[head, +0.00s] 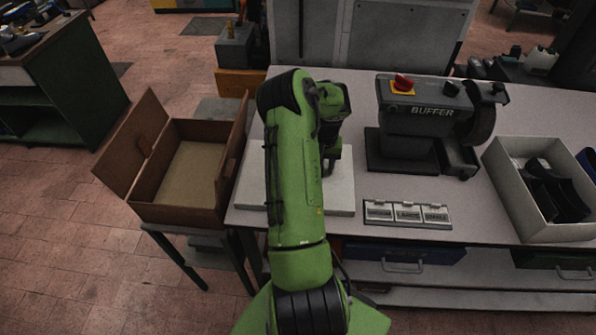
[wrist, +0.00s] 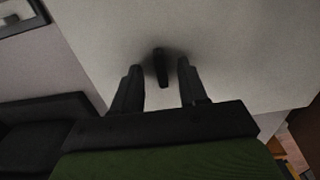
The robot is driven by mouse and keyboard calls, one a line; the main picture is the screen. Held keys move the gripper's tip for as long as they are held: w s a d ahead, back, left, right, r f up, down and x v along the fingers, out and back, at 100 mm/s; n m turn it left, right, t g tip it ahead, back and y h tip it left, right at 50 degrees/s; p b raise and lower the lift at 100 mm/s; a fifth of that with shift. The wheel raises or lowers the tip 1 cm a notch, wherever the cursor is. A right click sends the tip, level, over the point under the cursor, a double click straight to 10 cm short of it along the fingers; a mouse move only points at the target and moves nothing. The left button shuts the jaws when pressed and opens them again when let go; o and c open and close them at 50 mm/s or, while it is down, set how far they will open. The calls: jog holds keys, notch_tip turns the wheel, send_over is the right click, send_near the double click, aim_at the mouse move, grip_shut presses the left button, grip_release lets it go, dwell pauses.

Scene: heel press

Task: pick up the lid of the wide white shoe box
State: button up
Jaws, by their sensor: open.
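The wide white shoe box (head: 340,213) sits on the workbench under my arm, at its left end. Its flat pale lid (head: 342,190) is partly hidden by my arm; the lid also fills much of the wrist view (wrist: 235,50). A small dark handle (wrist: 161,72) stands up from the lid. My gripper (head: 330,168) is over the lid, pointing down. In the wrist view its two fingers (wrist: 159,67) are open, one on each side of the handle, with a visible gap on both sides.
A buffer machine (head: 420,120) stands right of the box, and a labelled plate (head: 407,214) lies in front of it. An open white bin (head: 512,200) with dark pieces is at far right. An open brown carton (head: 180,215) stands left of the workbench (head: 470,225).

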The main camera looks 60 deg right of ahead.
jog(key=shift+w+f, duration=0.1)
jog(key=shift+f, duration=0.3)
jog(key=shift+c, duration=1)
grip_shut()
jog(key=shift+r, duration=0.15)
